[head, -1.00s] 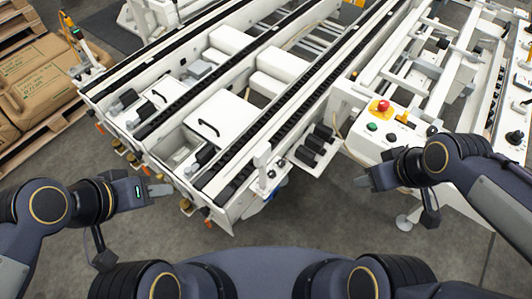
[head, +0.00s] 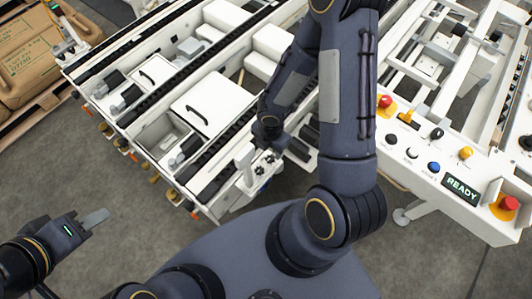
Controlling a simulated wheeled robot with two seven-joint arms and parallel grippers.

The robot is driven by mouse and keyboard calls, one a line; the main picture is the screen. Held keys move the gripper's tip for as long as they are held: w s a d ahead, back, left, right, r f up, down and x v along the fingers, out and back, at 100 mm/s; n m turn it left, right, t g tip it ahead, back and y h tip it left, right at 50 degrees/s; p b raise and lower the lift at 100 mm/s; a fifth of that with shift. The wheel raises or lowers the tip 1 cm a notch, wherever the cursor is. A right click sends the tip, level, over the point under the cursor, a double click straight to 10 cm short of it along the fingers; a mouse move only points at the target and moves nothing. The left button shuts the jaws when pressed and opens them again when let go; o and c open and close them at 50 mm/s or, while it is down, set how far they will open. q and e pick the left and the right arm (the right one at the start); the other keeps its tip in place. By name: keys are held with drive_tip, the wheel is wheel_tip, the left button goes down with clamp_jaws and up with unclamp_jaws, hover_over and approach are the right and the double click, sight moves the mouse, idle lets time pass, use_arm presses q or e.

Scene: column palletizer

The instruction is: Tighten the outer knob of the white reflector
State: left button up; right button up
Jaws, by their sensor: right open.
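The white reflector (head: 244,160) is a small upright white piece at the near end of the conveyor frame in the middle of the head view. Two dark star-shaped knobs, one at the lower left (head: 260,170) and one at the upper right (head: 270,158), sit on the white bracket beside it. My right gripper (head: 268,132) is just above and behind the knobs, apart from them as far as I can see; its fingers are mostly hidden. My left gripper (head: 95,218) is over the floor at lower left, away from the reflector, seen edge-on.
White conveyor rails (head: 225,135) with dark chains fill the back. A control panel (head: 440,170) with coloured buttons, a READY display (head: 462,189) and a red emergency stop (head: 508,205) stands at right. Sacks on a pallet (head: 40,65) are upper left.

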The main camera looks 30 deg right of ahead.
sight(270, 158)
wheel_tip(270, 158, down, 6)
drive_tip(key=shift+b, duration=1.15)
drive_tip(key=c, duration=1)
